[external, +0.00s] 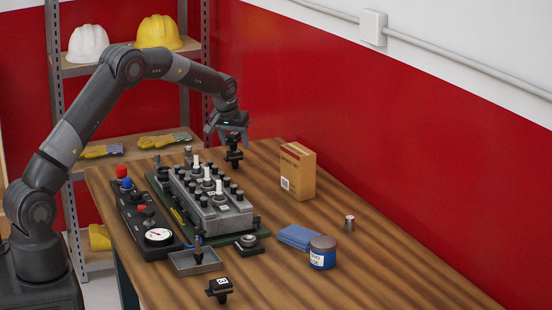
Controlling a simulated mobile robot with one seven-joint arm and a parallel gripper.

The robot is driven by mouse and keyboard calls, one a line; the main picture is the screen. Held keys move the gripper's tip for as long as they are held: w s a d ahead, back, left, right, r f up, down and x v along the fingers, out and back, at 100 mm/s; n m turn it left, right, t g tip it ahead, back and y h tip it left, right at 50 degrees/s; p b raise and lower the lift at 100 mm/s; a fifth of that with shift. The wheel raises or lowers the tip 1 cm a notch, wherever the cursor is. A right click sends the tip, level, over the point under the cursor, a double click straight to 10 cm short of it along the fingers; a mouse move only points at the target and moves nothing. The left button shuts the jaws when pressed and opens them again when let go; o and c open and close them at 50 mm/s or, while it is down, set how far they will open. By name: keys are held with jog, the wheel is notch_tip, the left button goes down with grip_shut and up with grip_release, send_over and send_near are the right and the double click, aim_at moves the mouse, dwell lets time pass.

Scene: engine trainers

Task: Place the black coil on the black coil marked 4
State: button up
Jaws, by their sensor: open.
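My gripper (232,138) is open above the far end of the engine block, pointing down. A black coil (234,155) shows right at and below its fingertips; whether the jaws touch it cannot be told. Another black coil (219,288) with a white label lies on the table's near edge; the mark on the label is too small to read. The grey engine block (222,218) stands on a dark green base and carries several black coils and white-topped plugs. I cannot make out which coil is marked 4.
A control box (140,215) with a gauge stands left of the engine. A grey tray (196,262), blue cloth (298,236), blue jar (322,254), metal part (349,223) and cardboard box (298,172) are on the wooden table (410,275). The table's right side is mostly free.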

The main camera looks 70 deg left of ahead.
jog(key=v, duration=1.2)
jog(key=s+d+r+m+h, duration=0.1)
jog(key=s+d+r+m, duration=0.1)
jog(key=s+d+r, duration=0.8)
jog(key=s+d+r+m+t, duration=0.2)
jog(key=s+d, duration=0.7)
jog(key=d, duration=0.2)
jog(key=s+d+f+m, duration=0.1)
jog(key=s+d, duration=0.2)
jog(key=s, duration=0.4)
jog(key=s+d+f+m+h, duration=0.1)
jog(key=s+d+f+m, duration=0.1)
jog(key=s+d, duration=0.2)
jog(key=s+d+f+m+h, duration=0.1)
jog(key=s+d, duration=0.3)
jog(key=s, duration=0.6)
jog(key=shift+s+d+f+m, duration=0.3)
jog(key=shift+f+m, duration=0.2)
jog(key=shift+f, duration=0.1)
jog(key=shift+o, duration=0.5)
